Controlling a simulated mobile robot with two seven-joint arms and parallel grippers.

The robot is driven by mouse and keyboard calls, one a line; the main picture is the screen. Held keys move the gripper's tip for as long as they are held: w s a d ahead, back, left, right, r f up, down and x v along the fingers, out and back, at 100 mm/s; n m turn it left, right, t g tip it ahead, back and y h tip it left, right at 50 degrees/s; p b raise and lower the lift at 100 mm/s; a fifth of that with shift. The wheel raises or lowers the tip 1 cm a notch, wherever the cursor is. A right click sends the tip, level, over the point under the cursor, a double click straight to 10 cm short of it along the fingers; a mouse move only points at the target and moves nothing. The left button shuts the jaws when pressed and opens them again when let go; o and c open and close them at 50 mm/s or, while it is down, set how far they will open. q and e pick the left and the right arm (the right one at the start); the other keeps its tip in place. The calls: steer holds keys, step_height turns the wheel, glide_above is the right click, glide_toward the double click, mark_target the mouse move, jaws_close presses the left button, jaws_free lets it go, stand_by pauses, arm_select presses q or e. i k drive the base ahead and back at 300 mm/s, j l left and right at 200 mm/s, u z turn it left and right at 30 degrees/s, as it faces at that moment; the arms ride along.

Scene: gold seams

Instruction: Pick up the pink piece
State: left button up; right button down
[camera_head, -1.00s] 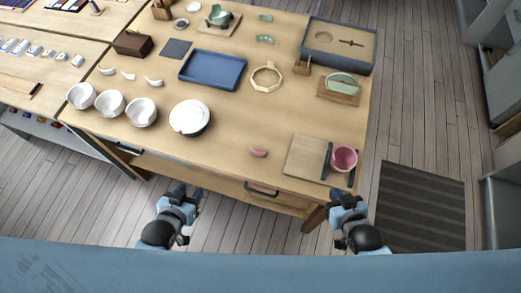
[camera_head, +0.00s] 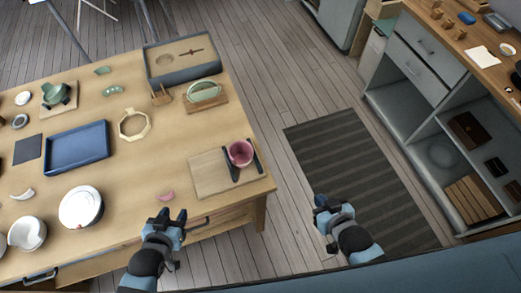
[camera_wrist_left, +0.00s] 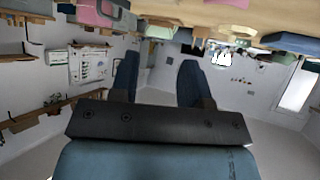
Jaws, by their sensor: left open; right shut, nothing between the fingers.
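The pink piece (camera_head: 167,196), a small curved shard, lies on the table near its front edge, left of a wooden board (camera_head: 208,184). A pink bowl (camera_head: 240,153) sits on that board between dark bars. My left gripper (camera_head: 172,215) is open and empty, just in front of the table edge, close below the pink piece in the head view. Its two fingers (camera_wrist_left: 158,80) stand apart in the left wrist view, with the room behind them. My right gripper (camera_head: 333,203) is shut and empty, off the table to the right, over the floor mat.
A white plate (camera_head: 82,207), a blue tray (camera_head: 77,147) and a wooden ring (camera_head: 134,124) are on the table (camera_head: 130,185). A striped mat (camera_head: 350,165) lies on the floor at right. A grey shelf unit (camera_head: 430,130) stands further right. The table around the pink piece is clear.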

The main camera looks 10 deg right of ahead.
mark_target(167, 198)
steer(key=j+u, duration=0.15)
steer(key=u, duration=0.8)
